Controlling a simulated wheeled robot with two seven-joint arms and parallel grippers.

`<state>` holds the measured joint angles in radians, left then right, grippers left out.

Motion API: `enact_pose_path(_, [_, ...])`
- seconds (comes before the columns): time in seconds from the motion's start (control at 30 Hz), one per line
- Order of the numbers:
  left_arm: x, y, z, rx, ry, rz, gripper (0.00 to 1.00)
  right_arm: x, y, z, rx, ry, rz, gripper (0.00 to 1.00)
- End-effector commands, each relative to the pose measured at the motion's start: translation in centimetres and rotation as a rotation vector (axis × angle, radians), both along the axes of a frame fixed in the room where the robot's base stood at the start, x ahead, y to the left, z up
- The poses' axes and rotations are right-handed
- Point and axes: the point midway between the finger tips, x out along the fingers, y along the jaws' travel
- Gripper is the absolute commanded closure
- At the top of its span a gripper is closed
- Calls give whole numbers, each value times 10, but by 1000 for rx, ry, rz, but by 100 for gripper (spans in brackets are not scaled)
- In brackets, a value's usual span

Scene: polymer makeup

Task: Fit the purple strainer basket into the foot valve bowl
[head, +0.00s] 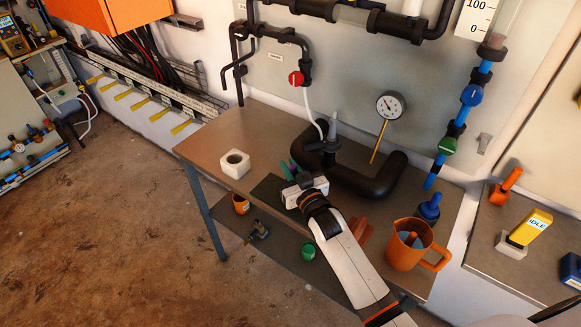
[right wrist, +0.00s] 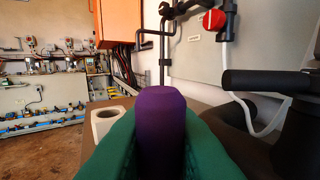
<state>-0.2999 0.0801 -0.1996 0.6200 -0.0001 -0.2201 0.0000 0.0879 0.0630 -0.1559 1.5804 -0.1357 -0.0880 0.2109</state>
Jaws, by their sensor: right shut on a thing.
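The purple strainer basket (right wrist: 160,125) stands upright between the green fingers of my right gripper (right wrist: 160,145) in the right wrist view. In the head view my right gripper (head: 290,170) is over the bench, and its fingers and wrist largely hide the basket. A white block with a round opening, apparently the foot valve bowl (head: 228,170), sits on the bench to the left of the gripper, apart from it. The bowl also shows in the right wrist view (right wrist: 101,132), left of the basket and partly covered by a finger. My left gripper is not in view.
The metal bench (head: 207,143) is clear around the bowl. A thick black pipe (head: 375,185) lies right of the gripper, below a pressure gauge (head: 391,105). An orange jug (head: 405,255) and a blue plunger-shaped item (head: 429,208) stand at the right. A lower shelf holds small parts.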

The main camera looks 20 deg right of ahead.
Motion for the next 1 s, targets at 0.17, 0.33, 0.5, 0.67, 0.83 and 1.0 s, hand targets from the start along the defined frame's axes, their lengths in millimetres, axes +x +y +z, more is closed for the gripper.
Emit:
enact_pose_path(0.17, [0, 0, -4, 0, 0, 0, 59, 0, 0, -5, 0, 0, 0, 100])
enact_pose_path(0.33, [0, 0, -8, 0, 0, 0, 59, 0, 0, -10, 0, 0, 0, 100])
enact_pose_path(0.5, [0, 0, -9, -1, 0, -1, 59, 0, 0, -12, 1, 0, 0, 100])
enact_pose_path(0.67, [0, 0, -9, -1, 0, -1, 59, 0, 0, -13, 1, 2, 0, 100])
enact_pose_path(0.83, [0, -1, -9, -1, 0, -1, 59, 0, 0, -13, 1, 3, 0, 67])
enact_pose_path(1.0, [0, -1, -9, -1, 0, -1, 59, 0, 0, -12, 0, 1, 0, 59])
